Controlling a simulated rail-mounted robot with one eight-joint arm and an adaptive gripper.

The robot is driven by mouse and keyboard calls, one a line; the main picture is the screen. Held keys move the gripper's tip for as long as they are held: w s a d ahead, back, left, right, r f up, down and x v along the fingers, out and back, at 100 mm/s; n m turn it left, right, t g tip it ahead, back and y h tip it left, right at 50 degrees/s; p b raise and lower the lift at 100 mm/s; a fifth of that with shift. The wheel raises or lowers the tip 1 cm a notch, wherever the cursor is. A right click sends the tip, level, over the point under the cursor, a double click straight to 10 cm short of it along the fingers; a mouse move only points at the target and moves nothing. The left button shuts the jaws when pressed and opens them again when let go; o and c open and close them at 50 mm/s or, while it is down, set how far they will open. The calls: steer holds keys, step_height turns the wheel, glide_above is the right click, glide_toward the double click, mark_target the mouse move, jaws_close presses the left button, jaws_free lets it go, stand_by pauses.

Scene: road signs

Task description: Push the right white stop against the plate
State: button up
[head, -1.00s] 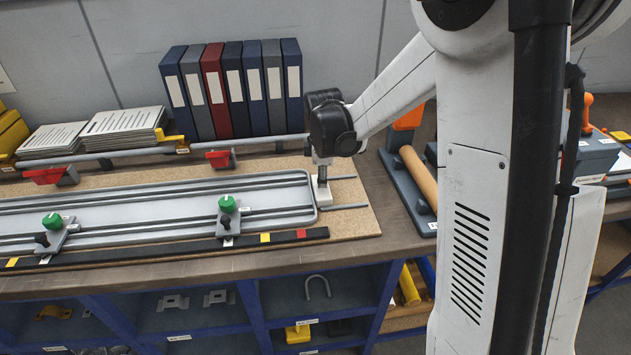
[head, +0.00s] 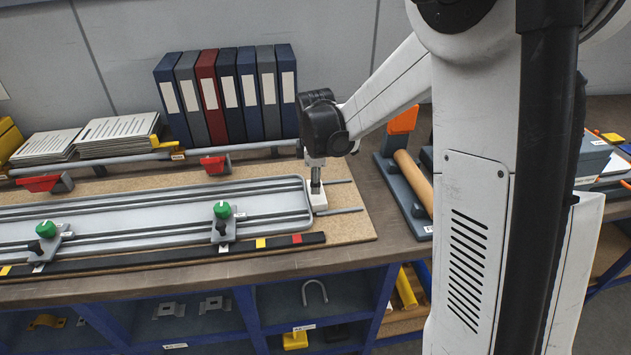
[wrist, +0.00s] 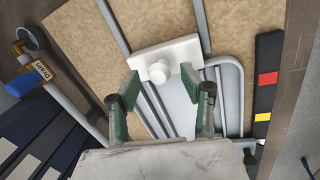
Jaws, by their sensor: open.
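The right white stop (head: 318,200) is a small white block on the rails at the right end of the grey plate (head: 262,204). In the wrist view the stop (wrist: 178,54) shows as a white bar with a round white knob (wrist: 158,72) on its near side. It lies close to the plate's end; I cannot tell whether they touch. My gripper (head: 316,183) points down right above the stop. In the wrist view my gripper (wrist: 158,84) is open, its green fingers on either side of the knob. Contact between fingers and stop is unclear.
Green-knobbed clamps (head: 222,210) stand along the plate's front edge, beside a black strip (head: 265,244) with coloured marks. Binders (head: 228,95) stand behind. The cork board (head: 350,220) is bare right of the stop, between the rails.

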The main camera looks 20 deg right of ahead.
mark_target(316, 199)
step_height(316, 199, up, 11)
steer(key=s, duration=0.2)
steer(key=shift+a+f, duration=0.15)
steer(key=shift+a, duration=0.3)
steer(key=s+a+r+m+t, duration=0.1)
steer(key=s+m+t, duration=0.1)
steer(key=s+m, duration=0.5)
steer(key=s+a+r+m+t, duration=0.2)
steer(key=s+m, duration=0.4)
steer(key=s, duration=1.3)
steer(key=shift+a+m+t+y, duration=0.2)
steer(key=shift+m+t+y, duration=0.2)
steer(key=shift+t, duration=0.2)
steer(key=shift+c, duration=0.5)
